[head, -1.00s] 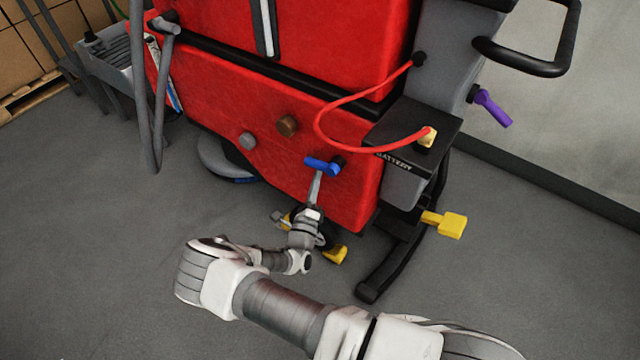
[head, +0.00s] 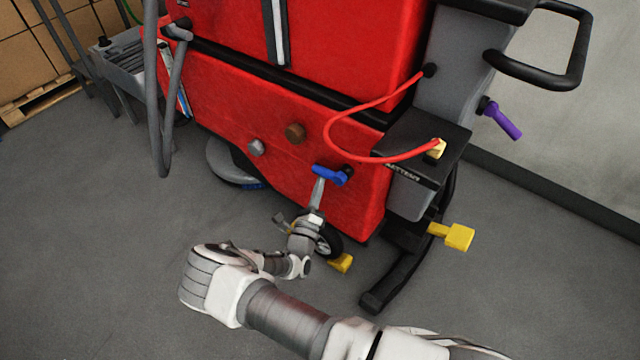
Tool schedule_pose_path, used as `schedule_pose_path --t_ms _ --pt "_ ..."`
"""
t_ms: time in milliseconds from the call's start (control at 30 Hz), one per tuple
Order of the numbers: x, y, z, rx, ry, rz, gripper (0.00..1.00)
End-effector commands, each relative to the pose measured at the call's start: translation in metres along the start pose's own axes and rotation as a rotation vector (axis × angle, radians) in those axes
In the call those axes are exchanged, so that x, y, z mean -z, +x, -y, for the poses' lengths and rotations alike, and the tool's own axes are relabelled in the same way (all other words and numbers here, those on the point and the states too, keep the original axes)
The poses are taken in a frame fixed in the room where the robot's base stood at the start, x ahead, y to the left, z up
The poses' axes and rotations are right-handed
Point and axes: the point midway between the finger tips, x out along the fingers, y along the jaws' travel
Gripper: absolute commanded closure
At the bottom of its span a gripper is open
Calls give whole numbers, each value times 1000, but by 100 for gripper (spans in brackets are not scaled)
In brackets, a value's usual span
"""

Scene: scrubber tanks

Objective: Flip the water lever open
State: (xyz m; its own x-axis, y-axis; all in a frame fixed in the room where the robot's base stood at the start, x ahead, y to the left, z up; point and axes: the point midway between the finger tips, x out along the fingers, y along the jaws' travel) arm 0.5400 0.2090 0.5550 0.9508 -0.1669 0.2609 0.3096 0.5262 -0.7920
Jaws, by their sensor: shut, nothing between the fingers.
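The blue lever (head: 330,174) sticks out of the lower side of the red scrubber tank (head: 240,115), left of the black battery box. It lies roughly level, its right end on a dark fitting. My gripper (head: 319,184) is shut and empty, pointing up at the lever from below. Its fingertips are at the lever's left part and seem to touch it or sit just under it; I cannot tell which. The fingertips partly overlap the lever's lower edge.
Brown (head: 295,133) and grey (head: 256,147) knobs are left of the lever. A red cable (head: 345,150) loops above it to the battery box (head: 425,150). Yellow pedals (head: 459,237) and a black curved bar (head: 395,285) are low right.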

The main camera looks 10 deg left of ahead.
Motion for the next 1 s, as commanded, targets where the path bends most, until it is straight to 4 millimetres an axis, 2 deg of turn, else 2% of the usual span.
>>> schedule_pose_path --t_ms 167,267,800,1000 --pt "0 -4 0 -1 0 0 100" --pt "-1 -17 0 -4 -1 1 100" --pt "-1 -141 0 -3 0 1 100" --pt "0 -167 0 -1 -1 0 100"
